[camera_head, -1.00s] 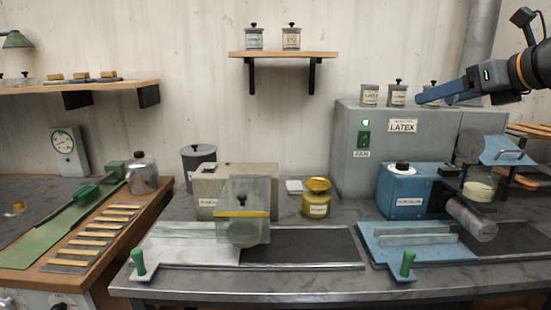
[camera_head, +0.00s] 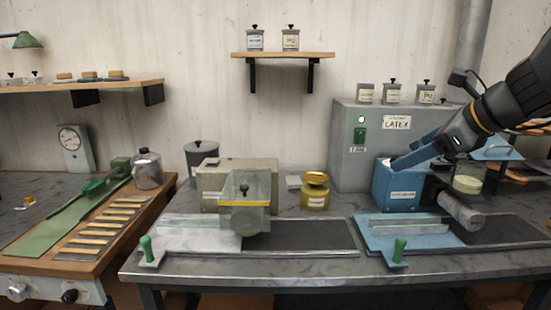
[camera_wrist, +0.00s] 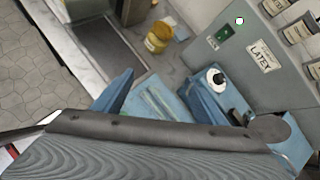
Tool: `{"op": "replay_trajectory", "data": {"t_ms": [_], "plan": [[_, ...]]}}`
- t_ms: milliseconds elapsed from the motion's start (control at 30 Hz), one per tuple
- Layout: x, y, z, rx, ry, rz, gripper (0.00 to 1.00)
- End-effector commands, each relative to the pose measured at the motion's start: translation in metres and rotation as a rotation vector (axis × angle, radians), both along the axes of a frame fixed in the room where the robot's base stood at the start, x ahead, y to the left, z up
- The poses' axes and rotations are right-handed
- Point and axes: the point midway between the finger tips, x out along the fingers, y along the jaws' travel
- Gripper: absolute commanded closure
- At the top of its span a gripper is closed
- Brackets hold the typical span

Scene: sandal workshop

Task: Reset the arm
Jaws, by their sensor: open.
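My gripper (camera_head: 408,163) has blue fingers and is in the upper right of the head view, pointing down and left. It hangs in front of the latex cabinet, over the blue machine (camera_head: 398,190) in the picture, and hides part of that machine's top. In the wrist view my gripper (camera_wrist: 162,92) shows two blue fingers, spread apart, with nothing between them. Below them lies the blue plate (camera_wrist: 158,103) of the blue machine. I cannot tell how high the fingertips are above it.
The grey latex cabinet (camera_head: 350,150) stands behind. A yellow tin (camera_head: 315,198) and a beige machine (camera_head: 210,180) stand left of the blue machine. The workbench (camera_head: 300,267) has a clear front strip. A wooden side table (camera_head: 70,262) is at the left.

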Motion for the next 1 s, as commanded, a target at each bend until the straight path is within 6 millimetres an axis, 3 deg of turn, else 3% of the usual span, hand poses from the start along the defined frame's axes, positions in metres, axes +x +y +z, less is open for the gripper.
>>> {"op": "replay_trajectory", "data": {"t_ms": [167,300,400,500,600,700,1000], "plan": [[-0.028,0.04,-0.078,-0.278,0.083,0.334,0.35],[-0.073,0.076,-0.157,-0.6,0.125,0.825,0.35],[-0.107,0.092,-0.202,-0.811,0.108,1.227,0.35],[-0.135,0.102,-0.233,-0.968,0.058,1.591,0.35],[-0.152,0.107,-0.251,-1.067,-0.002,1.866,0.35],[-0.162,0.11,-0.262,-1.12,-0.048,2.032,0.35],[-0.166,0.11,-0.265,-1.142,-0.072,2.109,0.35]]}}
